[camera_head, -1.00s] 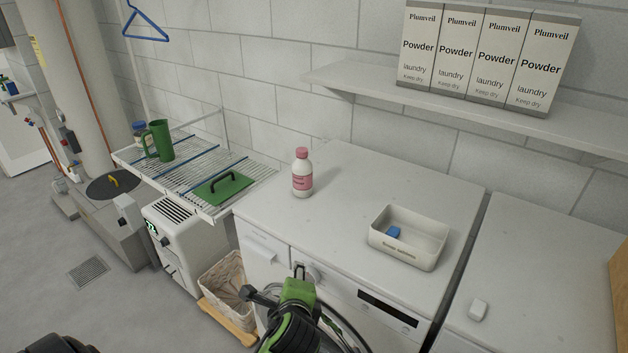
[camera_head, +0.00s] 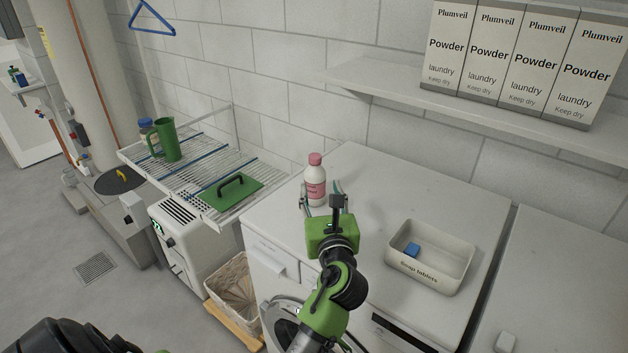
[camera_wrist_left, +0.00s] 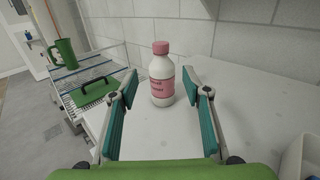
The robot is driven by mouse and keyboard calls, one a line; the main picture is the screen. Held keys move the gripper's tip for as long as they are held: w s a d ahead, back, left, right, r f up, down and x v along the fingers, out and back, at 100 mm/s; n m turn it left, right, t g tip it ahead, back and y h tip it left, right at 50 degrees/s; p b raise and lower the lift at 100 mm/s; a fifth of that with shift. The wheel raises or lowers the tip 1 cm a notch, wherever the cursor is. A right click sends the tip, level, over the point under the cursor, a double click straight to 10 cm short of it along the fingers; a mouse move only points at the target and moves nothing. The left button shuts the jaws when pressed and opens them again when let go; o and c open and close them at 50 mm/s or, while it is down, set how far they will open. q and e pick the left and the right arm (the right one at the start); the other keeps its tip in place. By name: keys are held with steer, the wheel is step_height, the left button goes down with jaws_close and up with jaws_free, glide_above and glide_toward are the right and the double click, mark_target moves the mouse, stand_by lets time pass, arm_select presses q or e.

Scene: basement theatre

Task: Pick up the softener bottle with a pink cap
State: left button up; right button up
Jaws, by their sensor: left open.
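The softener bottle (camera_head: 315,184) is white with a pink cap and a pink label. It stands upright on the white washing machine top (camera_head: 385,190), near its left back part. In the left wrist view the bottle (camera_wrist_left: 161,82) stands ahead, about midway between the fingers. My left gripper (camera_head: 320,196) is open, its fingers pointing at the bottle. In the left wrist view the left gripper (camera_wrist_left: 158,108) shows teal finger pads spread wide with nothing held. The head view does not show clearly whether the fingertips flank the bottle. My right gripper is not seen.
A white soap tablets box (camera_head: 430,280) with a blue tablet stands right of my left arm. A wire rack (camera_head: 190,165) at left carries a green jug (camera_head: 164,140) and a green handled board (camera_head: 232,192). Powder boxes (camera_head: 520,62) stand on a wall shelf above.

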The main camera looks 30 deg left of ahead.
mark_target(316, 164)
arm_select(q)
steer(key=x, duration=0.8)
steer(key=shift+w+a+r, duration=0.2)
steer(key=shift+w+r, duration=0.05)
steer(key=shift+r, duration=0.1)
steer(key=x, duration=0.5)
steer(key=shift+f, duration=0.15)
steer(key=shift+s+d, duration=0.1)
steer(key=shift+s, duration=0.05)
jaws_close()
